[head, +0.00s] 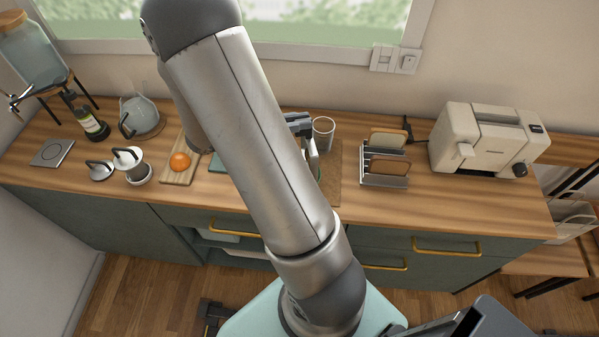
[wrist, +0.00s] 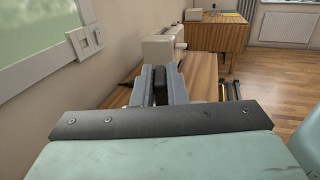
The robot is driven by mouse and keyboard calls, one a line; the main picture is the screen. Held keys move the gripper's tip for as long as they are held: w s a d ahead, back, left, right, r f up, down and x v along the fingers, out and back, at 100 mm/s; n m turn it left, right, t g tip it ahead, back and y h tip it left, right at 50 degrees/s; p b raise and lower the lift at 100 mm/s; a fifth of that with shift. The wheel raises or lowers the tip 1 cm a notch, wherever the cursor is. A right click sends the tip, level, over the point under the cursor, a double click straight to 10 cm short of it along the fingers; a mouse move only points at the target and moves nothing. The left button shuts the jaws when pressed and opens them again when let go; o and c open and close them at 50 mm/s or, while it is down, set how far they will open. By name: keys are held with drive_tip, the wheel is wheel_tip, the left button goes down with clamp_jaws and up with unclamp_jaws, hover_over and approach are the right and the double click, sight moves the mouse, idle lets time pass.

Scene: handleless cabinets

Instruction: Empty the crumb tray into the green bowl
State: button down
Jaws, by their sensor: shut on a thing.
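My gripper (head: 305,130) is over the middle of the worktop, partly hidden behind my arm. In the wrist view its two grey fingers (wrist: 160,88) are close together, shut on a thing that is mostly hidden. I take it to be the crumb tray, but its shape and any crumbs cannot be made out. A small green edge, perhaps the green bowl (head: 318,173), shows below the gripper, beside my arm. The rest of it is hidden.
A glass (head: 323,134) stands close to my gripper. To the right are a toast rack (head: 384,181) with bread slices and a cream toaster (head: 484,143). Left of my arm are a board with an orange (head: 180,162), a press (head: 133,168) and a kettle (head: 141,116).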

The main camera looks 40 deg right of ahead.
drive_tip(key=shift+w+a+f+g+h, duration=0.15)
drive_tip(key=shift+w+a+h, duration=0.15)
drive_tip(key=shift+a, duration=0.15)
drive_tip(key=shift+w+a+g+h, duration=0.2)
drive_tip(key=shift+a+h, duration=0.1)
drive_tip(key=shift+a, duration=0.15)
drive_tip(key=shift+s+d+f+t+y+p, duration=1.35)
drive_tip(key=shift+s+d+y, duration=1.3)
drive_tip(key=shift+d, duration=1.6)
drive_tip(key=shift+s+d+f+t+y+p, duration=0.85)
drive_tip(key=shift+s+d+f+t+y, duration=1.45)
drive_tip(key=shift+d, duration=1.9)
drive_tip(key=shift+s+d+f+t+y+p, duration=1.2)
drive_tip(key=shift+s+d+y, duration=1.4)
drive_tip(key=shift+d+y, duration=1.25)
drive_tip(key=shift+d+r+h, duration=0.3)
drive_tip(key=shift+d+h, duration=0.1)
